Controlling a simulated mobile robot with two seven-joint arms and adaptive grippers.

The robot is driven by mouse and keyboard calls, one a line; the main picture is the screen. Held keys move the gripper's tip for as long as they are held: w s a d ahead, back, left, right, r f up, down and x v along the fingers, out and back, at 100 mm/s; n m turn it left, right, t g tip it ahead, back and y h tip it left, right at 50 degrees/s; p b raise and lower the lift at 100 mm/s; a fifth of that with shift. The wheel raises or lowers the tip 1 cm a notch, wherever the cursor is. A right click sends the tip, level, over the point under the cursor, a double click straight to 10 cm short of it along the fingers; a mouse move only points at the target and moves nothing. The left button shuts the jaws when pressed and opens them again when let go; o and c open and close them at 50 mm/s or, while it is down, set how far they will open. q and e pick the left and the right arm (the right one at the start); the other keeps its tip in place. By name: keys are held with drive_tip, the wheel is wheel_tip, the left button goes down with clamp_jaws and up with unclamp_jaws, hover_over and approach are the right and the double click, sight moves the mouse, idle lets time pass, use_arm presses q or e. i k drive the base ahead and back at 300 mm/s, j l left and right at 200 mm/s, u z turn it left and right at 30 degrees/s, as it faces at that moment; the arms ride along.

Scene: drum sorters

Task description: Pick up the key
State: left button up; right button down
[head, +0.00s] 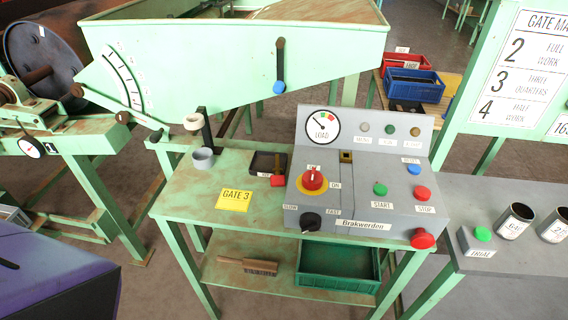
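A small dark tray (257,163) lies on the green table, just left of the grey control panel. A brownish strip, perhaps the key (277,163), shows at its right side, and a small red piece (278,181), perhaps a key tag, lies at its front right corner. The key's shape is too small to make out surely. A brass-coloured part (346,156) on the panel may be a key switch. Neither of my grippers is in view.
The control panel (368,222) has a red knob (312,180), buttons and a gauge. A grey cup (203,158) and yellow GATE 3 card (234,200) are on the table. A green hopper (220,65) overhangs behind. A brush (247,266) and green crate (337,284) are below.

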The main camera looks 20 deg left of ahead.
sight(278, 179)
drive_tip(key=k+l+u, duration=0.15)
drive_tip(key=l, duration=0.25)
drive_tip(key=k+l+u, duration=0.15)
drive_tip(key=l, duration=0.3)
drive_tip(key=l+u, duration=0.15)
drive_tip(key=l, duration=0.25)
drive_tip(key=k+l+u, duration=0.15)
drive_tip(key=k+l, duration=0.1)
drive_tip(key=l, duration=0.1)
